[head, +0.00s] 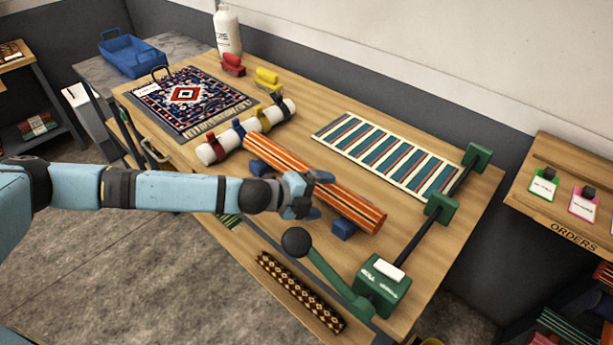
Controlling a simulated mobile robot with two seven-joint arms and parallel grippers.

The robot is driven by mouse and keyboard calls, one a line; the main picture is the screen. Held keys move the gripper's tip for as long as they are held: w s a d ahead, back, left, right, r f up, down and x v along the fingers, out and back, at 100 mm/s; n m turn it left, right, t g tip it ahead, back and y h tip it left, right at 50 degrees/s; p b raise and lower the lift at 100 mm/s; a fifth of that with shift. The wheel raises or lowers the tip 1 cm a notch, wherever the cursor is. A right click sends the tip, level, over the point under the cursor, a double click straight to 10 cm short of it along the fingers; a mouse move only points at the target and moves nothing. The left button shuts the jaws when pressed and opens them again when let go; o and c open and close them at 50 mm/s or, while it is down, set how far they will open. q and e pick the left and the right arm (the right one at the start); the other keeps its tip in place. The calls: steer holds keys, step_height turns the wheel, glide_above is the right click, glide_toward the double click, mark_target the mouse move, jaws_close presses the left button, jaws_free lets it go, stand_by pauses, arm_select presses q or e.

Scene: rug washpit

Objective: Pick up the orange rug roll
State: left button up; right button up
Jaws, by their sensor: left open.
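The orange striped rug roll (357,207) lies slantwise across the wooden table, raised on blue support blocks (343,228). My left gripper (314,195) is at the near side of the roll, close to its middle, and overlaps it in the head view. Its jaws are open. The gripper hides part of the roll's middle, and I cannot tell whether the fingers touch it. My right gripper is out of view.
A white roller with coloured straps (215,152) lies left of the roll. A patterned rug (185,98) and a striped rug (385,154) lie flat. A green crank device (381,288) with a black knob (295,241) stands at the near right. A dark patterned roll (300,291) lies along the near edge.

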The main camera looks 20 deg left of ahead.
mark_target(326, 197)
arm_select(q)
steer(key=x, duration=0.4)
steer(key=shift+f, duration=0.25)
steer(key=shift+r, duration=0.1)
steer(key=c, duration=1.3)
